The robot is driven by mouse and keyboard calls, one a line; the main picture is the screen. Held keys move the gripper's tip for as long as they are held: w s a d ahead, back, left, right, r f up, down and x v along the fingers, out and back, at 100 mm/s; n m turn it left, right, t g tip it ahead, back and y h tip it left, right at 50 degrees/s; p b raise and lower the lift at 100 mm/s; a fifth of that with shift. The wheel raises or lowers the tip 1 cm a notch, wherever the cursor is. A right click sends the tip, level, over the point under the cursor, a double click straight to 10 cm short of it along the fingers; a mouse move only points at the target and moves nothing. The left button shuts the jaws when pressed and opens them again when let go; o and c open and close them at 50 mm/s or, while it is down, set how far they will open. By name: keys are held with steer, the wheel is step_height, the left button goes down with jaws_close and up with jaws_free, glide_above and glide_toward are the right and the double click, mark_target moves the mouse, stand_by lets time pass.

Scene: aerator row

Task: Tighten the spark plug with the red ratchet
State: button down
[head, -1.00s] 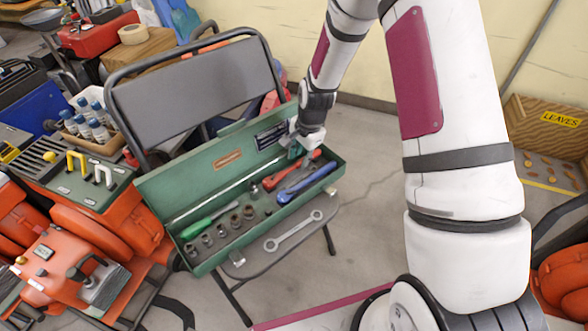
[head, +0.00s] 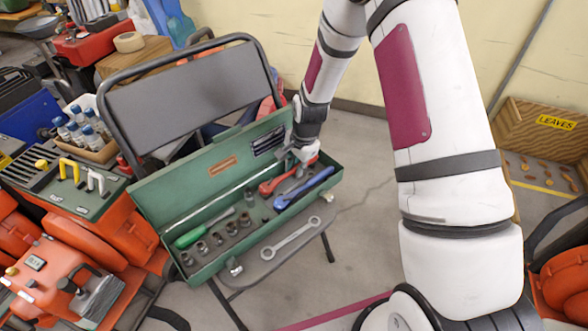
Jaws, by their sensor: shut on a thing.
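The red ratchet (head: 271,187) lies in the right part of an open green toolbox (head: 164,238), beside a blue-handled tool (head: 303,188). My gripper (head: 301,163) reaches down into the box at the ratchet's handle, and its jaws are shut on it. The fingers are small here and partly merge with the tools, so the exact grip is hard to see. The ratchet still lies low in the box. I cannot make out a spark plug in this view.
The box sits on a folding chair (head: 190,105). A combination spanner (head: 290,238) lies on the seat in front. Orange machines (head: 62,290) stand left. A LEAVES bin (head: 545,150) stands right.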

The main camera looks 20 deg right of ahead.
mark_target(296, 167)
step_height(296, 167, up, 9)
steer(key=p, duration=0.3)
steer(key=shift+r+p, duration=1.3)
steer(key=shift+r, duration=0.55)
